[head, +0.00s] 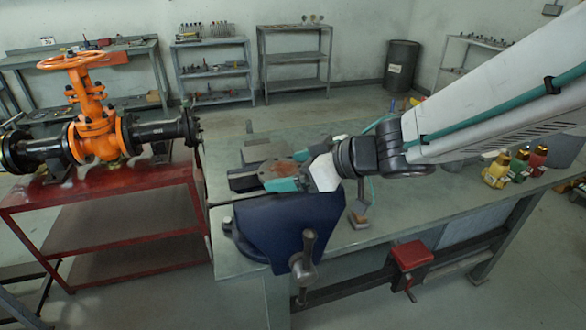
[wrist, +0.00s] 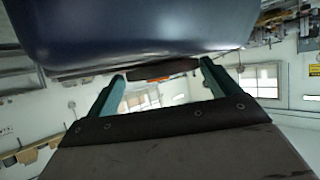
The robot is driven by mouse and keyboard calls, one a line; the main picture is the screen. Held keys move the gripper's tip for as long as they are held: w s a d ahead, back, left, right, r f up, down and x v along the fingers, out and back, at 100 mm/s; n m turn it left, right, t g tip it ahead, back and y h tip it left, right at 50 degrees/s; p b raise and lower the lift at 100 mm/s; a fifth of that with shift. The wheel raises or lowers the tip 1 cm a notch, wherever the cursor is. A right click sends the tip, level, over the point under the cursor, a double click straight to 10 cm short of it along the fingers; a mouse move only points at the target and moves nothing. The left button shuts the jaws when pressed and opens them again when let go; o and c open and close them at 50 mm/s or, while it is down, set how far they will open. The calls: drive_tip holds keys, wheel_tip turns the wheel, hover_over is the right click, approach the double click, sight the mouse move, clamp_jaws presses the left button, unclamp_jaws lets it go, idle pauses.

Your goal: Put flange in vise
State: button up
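The flange (head: 275,169) is a flat, rust-brown and grey piece at the vise in the head view. My gripper (head: 283,172) has teal fingers, one on each side of the flange, and looks shut on it. In the wrist view the flange (wrist: 160,70) shows edge-on as a dark strip spanning the fingertips (wrist: 163,75). The vise (head: 285,218) is dark blue, with grey jaw parts behind and left of the flange. Its blue body (wrist: 140,25) fills the top of the wrist view. Whether the flange touches the jaws is hidden.
The vise handle (head: 306,252) sticks out at the bench front. The green workbench (head: 440,215) has small coloured valve fittings (head: 515,168) at right and a small block (head: 358,217) near the vise. An orange gate valve (head: 95,130) stands on a red table (head: 110,187) at left.

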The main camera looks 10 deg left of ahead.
drive_tip(key=shift+s+f, duration=0.3)
drive_tip(key=shift+f, duration=0.25)
drive_tip(key=shift+r, duration=0.5)
drive_tip(key=v, duration=1.2)
drive_tip(key=w+d+r+m+t+h, duration=0.3)
drive_tip(key=w+d+m+t, duration=0.15)
drive_tip(key=d, duration=0.25)
drive_tip(key=w+d+r+m+t+h, duration=0.3)
drive_tip(key=w+d+t+h, duration=0.15)
drive_tip(key=d, duration=0.25)
drive_tip(key=s+d+f+m+h, duration=0.25)
drive_tip(key=d+m+h, duration=0.3)
drive_tip(key=d, duration=0.65)
drive_tip(key=s+d+f+m+g+h, duration=0.1)
drive_tip(key=s+d+f+g, duration=0.15)
drive_tip(key=s, duration=0.25)
drive_tip(key=s+d+f+m+g+h, duration=0.1)
drive_tip(key=s+d+g, duration=0.2)
drive_tip(key=s, duration=0.2)
drive_tip(key=s+a+f+g+y, duration=0.3)
drive_tip(key=s+g, duration=0.2)
drive_tip(key=s, duration=0.7)
drive_tip(key=shift+s+f, duration=0.25)
drive_tip(key=shift+s, duration=0.05)
